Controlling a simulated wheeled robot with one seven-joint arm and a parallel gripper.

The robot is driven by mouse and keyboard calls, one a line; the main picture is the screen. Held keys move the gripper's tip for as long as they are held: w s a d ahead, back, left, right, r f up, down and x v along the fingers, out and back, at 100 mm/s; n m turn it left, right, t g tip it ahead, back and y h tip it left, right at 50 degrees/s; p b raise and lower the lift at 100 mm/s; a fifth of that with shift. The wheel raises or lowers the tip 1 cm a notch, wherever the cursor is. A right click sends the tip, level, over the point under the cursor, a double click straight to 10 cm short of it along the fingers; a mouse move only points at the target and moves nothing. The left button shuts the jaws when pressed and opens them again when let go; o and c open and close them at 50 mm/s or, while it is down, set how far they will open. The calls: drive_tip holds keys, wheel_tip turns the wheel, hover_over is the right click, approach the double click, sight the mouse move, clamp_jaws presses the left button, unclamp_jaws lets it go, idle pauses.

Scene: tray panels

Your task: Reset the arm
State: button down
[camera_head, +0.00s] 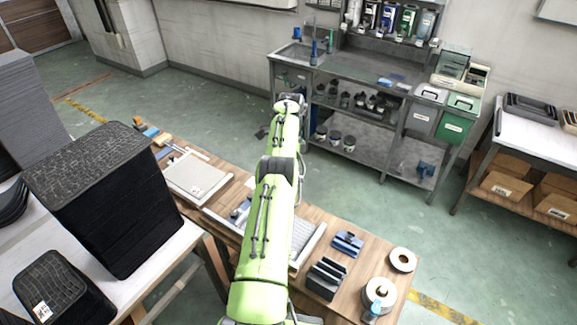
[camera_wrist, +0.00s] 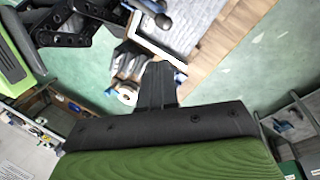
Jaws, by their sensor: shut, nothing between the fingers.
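My green arm stretches away from me over the wooden workbench (camera_head: 330,225) in the head view, its far end out beyond the bench's far edge. In the wrist view my gripper (camera_wrist: 158,72) shows as black fingers pressed together, with nothing held between them. They are in the air, apart from the bench and its objects. The fingertips are hard to make out in the head view. A light tray panel (camera_head: 197,177) lies on the bench left of my arm. Another grey tray (camera_head: 309,243) is partly hidden behind my arm.
A blue clamp-like tool (camera_head: 347,243), a black slotted block (camera_head: 326,278) and white rolls (camera_head: 402,259) lie at the bench's right. Stacked black trays (camera_head: 105,205) stand tall at left. A grey sink bench (camera_head: 350,75) stands beyond; green floor (camera_head: 215,95) lies clear between.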

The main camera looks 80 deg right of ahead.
drive_tip(key=shift+f, duration=0.15)
idle(0.4)
drive_tip(key=w+a+r+n+h+b, duration=0.1)
drive_tip(key=w+a+r+n, duration=0.25)
drive_tip(key=w+r, duration=0.4)
drive_tip(key=w+a+r+n+h+b, duration=0.15)
drive_tip(key=w+r+n, duration=0.25)
drive_tip(key=w, duration=0.6)
drive_tip(key=w+a+r+n+t+h+b, duration=0.1)
drive_tip(key=w+a+r+n, duration=0.3)
drive_tip(key=a, duration=0.5)
drive_tip(key=w+a+r+n+h+b, duration=0.1)
drive_tip(key=w+a+r+n, duration=0.35)
drive_tip(key=a, duration=0.45)
drive_tip(key=s+a+n+t+b, duration=0.25)
drive_tip(key=a+n, duration=0.65)
drive_tip(key=a, duration=1)
drive_tip(key=s+a+f+n+t+y+b, duration=0.1)
drive_tip(key=s+a+f+n+t, duration=0.1)
drive_tip(key=s+a+f+n, duration=0.5)
drive_tip(key=s+a+n, duration=0.1)
drive_tip(key=s+a, duration=0.2)
drive_tip(key=shift+s+a, duration=0.15)
drive_tip(key=shift+s, duration=0.25)
